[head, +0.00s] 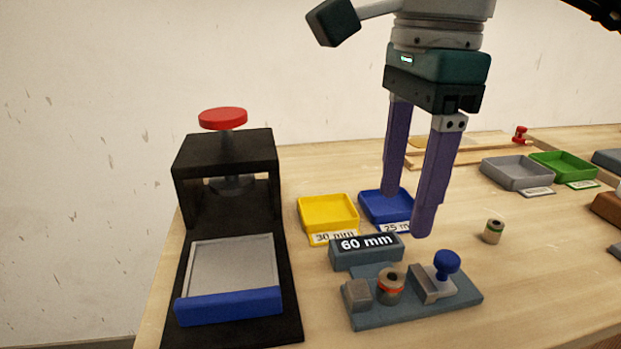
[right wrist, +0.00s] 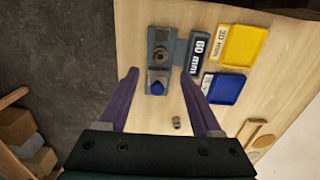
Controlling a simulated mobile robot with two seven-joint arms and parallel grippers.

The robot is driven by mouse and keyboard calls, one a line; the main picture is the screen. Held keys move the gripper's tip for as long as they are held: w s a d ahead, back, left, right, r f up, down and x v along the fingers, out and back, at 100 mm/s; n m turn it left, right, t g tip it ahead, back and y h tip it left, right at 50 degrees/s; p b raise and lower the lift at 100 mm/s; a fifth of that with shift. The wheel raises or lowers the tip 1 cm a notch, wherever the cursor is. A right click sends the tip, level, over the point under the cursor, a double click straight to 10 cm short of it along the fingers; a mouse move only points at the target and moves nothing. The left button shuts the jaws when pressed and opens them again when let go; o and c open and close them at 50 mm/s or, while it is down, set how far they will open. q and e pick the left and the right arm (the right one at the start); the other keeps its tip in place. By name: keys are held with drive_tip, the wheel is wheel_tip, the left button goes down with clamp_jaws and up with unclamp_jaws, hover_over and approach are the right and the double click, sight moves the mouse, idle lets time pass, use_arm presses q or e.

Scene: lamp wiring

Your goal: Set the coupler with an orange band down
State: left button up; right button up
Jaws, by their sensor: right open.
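The coupler with an orange band (head: 391,287) stands upright in the grey-blue fixture (head: 410,314), between a grey block and a sliding jaw with a blue knob (head: 447,263). In the right wrist view the coupler (right wrist: 160,53) shows from above on the fixture (right wrist: 158,36), beside the blue knob (right wrist: 157,87). My right gripper (head: 407,212) is open and empty, its purple fingers pointing down above the fixture. The fingers are apart from the coupler. My left gripper is not in view.
A green-banded coupler (head: 493,231) stands on the table to the right. A yellow tray (head: 328,226) and a blue tray (head: 366,214) lie behind the 60 mm sign (head: 366,252). A black press (head: 226,152) with a red top stands left. Grey (head: 517,186) and green trays (head: 563,180) lie back right.

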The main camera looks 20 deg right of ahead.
drive_tip(key=s+a+r+y, duration=0.25)
drive_tip(key=a+y, duration=0.55)
drive_tip(key=a, duration=0.9)
drive_tip(key=a+r+m+t+y, duration=0.3)
drive_tip(key=a+r+m+y, duration=0.15)
drive_tip(key=r+y, duration=0.2)
drive_tip(key=a+r+m+t+y, duration=0.25)
drive_tip(key=r+m+y, duration=0.25)
drive_tip(key=r, duration=0.3)
drive_tip(key=w+d+r+m+t+h, duration=0.3)
drive_tip(key=w+d+m+t+h, duration=0.4)
drive_tip(key=m+t, duration=0.75)
drive_tip(key=w+d+f+m+g+h, duration=0.1)
drive_tip(key=d+f+m+h, duration=0.95)
drive_tip(key=m, duration=0.55)
drive_tip(key=s+d+f+m+g+h, duration=0.1)
drive_tip(key=s+f+m+g, duration=0.1)
drive_tip(key=f, duration=0.4)
drive_tip(key=s+d+f+m+g+h, duration=0.1)
drive_tip(key=s+d+f+m+g, duration=0.1)
drive_tip(key=s+f+g, duration=0.3)
drive_tip(key=s+d+f+m+g+h, duration=0.1)
drive_tip(key=s+f+m+g, duration=0.3)
drive_tip(key=s+f, duration=0.1)
drive_tip(key=shift+s+d+f, duration=0.2)
drive_tip(key=shift+d+f, duration=0.2)
drive_tip(key=shift+f, duration=0.4)
drive_tip(key=s+a+f+m+g+y, duration=0.1)
drive_tip(key=s+f+g, duration=0.3)
drive_tip(key=s, duration=0.5)
